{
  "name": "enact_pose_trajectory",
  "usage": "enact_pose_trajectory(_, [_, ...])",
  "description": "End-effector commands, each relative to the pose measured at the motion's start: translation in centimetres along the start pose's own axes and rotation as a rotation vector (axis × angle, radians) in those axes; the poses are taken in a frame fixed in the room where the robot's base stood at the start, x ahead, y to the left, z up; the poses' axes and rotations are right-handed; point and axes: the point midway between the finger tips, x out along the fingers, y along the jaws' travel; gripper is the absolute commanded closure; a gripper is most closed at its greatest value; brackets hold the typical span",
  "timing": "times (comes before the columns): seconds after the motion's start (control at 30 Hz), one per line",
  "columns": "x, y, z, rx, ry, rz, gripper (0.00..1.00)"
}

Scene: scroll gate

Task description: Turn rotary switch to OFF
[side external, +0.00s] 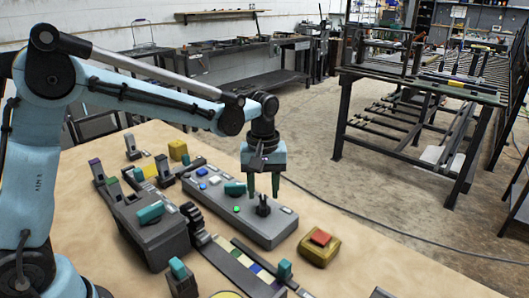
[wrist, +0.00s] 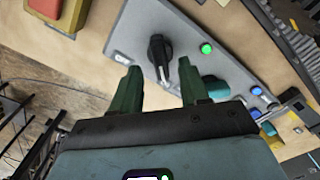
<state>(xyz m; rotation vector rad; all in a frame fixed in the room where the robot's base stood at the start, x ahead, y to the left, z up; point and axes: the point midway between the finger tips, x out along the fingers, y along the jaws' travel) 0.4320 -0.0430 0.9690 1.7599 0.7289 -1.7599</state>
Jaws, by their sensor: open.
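The rotary switch is a black knob (side external: 263,206) standing on the right part of a grey control panel (side external: 272,231). It also shows in the wrist view (wrist: 159,55), with its pointer lying nearly up and down in that picture. No OFF label is readable. My gripper (side external: 263,190) has two green fingers pointing down and hangs close above the panel near the knob. In the wrist view my gripper (wrist: 162,85) is open, and the knob is beyond and between the two fingertips. I cannot tell whether a finger touches it. Nothing is held.
A green lit button (wrist: 206,48) and a teal handle (side external: 235,188) are beside the knob on the panel. A yellow block with a red button (side external: 320,238) stands to the right. A slider strip (side external: 240,262) lies in front. Bare table shows at front right.

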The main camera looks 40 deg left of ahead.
Motion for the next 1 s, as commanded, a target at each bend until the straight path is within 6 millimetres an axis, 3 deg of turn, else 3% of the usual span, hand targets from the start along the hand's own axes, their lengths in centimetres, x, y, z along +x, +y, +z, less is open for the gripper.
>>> enact_pose_trajectory(0.2, [2.2,0.0,0.0,0.000,0.000,0.000,0.55])
enact_pose_trajectory(0.57, [2.7,0.0,0.0,0.000,0.000,0.000,0.55])
enact_pose_trajectory(0.67, [2.7,0.0,0.0,0.000,0.000,0.000,0.66])
enact_pose_trajectory(0.87, [2.7,0.0,0.0,0.000,0.000,0.000,0.97])
enact_pose_trajectory(1.0, [2.7,0.0,0.0,0.001,0.000,0.000,1.00])
